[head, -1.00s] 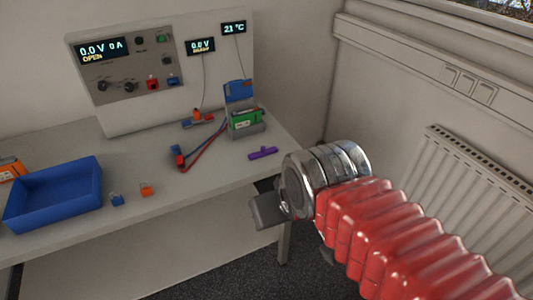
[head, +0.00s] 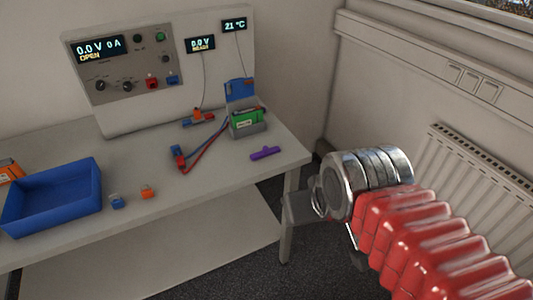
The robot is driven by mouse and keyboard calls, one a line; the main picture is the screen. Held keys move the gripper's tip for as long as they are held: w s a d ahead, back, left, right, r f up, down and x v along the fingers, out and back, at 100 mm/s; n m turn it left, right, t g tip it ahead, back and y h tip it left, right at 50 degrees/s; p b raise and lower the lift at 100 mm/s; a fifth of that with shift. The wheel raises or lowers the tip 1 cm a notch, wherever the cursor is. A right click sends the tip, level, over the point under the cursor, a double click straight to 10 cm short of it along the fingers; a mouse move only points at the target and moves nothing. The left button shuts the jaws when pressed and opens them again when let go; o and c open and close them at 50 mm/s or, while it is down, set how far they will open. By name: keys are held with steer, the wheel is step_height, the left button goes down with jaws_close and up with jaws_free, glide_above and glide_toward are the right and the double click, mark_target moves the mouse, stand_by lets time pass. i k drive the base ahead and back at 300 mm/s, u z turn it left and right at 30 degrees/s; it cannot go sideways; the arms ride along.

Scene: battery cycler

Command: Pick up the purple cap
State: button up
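The purple cap (head: 265,153) lies on the table (head: 225,168) near its right end, in front of the green battery. It is a small, flat, elongated piece. My gripper (head: 297,208) is at the end of the red-sleeved arm, to the right of and below the cap in the picture, past the table's right edge. It is apart from the cap. The metal wrist hides much of the gripper, so its opening does not show.
A green battery (head: 246,122) sits in a grey holder behind the cap. Red and blue leads (head: 205,146) lie to its left. A blue bin (head: 52,200) and small blue (head: 117,202) and orange (head: 147,192) pieces are further left. A radiator (head: 475,180) is on the right wall.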

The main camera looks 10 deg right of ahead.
mark_target(266, 151)
steer(key=u, duration=0.05)
steer(key=i, duration=1)
steer(key=z, duration=0.05)
